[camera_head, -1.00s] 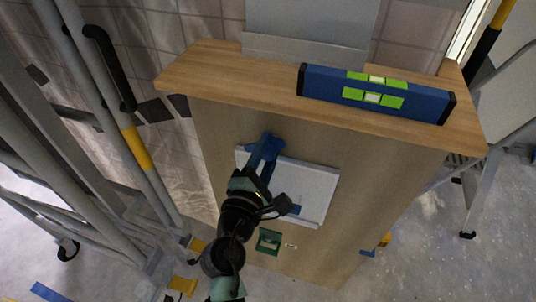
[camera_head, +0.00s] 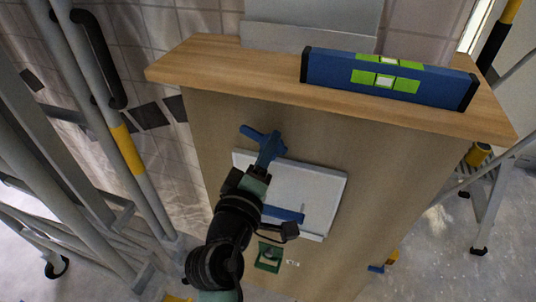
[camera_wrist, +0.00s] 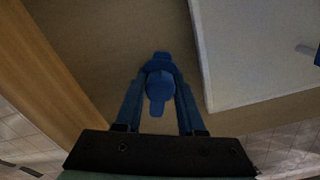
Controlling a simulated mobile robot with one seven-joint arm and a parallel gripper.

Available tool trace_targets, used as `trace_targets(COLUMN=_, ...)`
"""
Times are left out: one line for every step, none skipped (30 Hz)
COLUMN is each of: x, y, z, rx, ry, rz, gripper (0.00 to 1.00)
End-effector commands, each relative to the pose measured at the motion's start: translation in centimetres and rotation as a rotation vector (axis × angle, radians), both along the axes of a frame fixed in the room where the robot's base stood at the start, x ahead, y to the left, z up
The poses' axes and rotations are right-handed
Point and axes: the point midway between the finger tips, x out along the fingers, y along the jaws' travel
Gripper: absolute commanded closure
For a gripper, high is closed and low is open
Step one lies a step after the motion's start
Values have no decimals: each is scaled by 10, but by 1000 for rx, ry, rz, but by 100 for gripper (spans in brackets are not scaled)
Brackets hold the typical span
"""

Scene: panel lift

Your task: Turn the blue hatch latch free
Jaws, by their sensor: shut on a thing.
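The blue hatch latch (camera_wrist: 158,90) is a short knob-like bar on the wooden front, between my two blue fingers in the wrist view. My gripper (camera_wrist: 160,74) is shut on it, one finger on each side. In the head view my gripper (camera_head: 268,150) reaches up to the latch near the top left corner of the white hatch (camera_head: 310,190), and a blue arm of the latch (camera_head: 249,131) points up and left. Blue fingers and blue latch partly merge there. The hatch lies against the front, with a blue handle (camera_head: 284,214) low on it.
A green fitting (camera_head: 268,257) sits below the hatch. Grey poles (camera_head: 110,110) stand at left, a ladder (camera_head: 490,200) at right.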

Motion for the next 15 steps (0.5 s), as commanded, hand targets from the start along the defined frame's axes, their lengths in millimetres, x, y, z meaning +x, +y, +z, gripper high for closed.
trace_targets(x=0, y=0, z=-3, rx=25, ry=-6, rz=0, gripper=100)
trace_targets(x=0, y=0, z=-3, rx=40, ry=-11, rz=0, gripper=100)
trace_targets(x=0, y=0, z=-3, rx=55, ry=-15, rz=0, gripper=100)
trace_targets(x=0, y=0, z=-3, rx=68, ry=-19, rz=0, gripper=100)
trace_targets(x=0, y=0, z=-3, rx=78, ry=-22, rz=0, gripper=100)
trace_targets(x=0, y=0, z=-3, rx=89, ry=-26, rz=0, gripper=100)
trace_targets(x=0, y=0, z=-2, rx=97, ry=-28, rz=0, gripper=100)
trace_targets(x=0, y=0, z=-2, rx=105, ry=-31, rz=0, gripper=100)
trace_targets(x=0, y=0, z=-2, rx=113, ry=-33, rz=0, gripper=100)
trace_targets(x=0, y=0, z=-2, rx=119, ry=-35, rz=0, gripper=100)
trace_targets(x=0, y=0, z=-2, rx=123, ry=-37, rz=0, gripper=100)
trace_targets(x=0, y=0, z=-2, rx=127, ry=-38, rz=0, gripper=100)
trace_targets(x=0, y=0, z=-1, rx=130, ry=-39, rz=0, gripper=100)
trace_targets(x=0, y=0, z=-1, rx=132, ry=-40, rz=0, gripper=100)
trace_targets(x=0, y=0, z=-1, rx=134, ry=-40, rz=0, gripper=100)
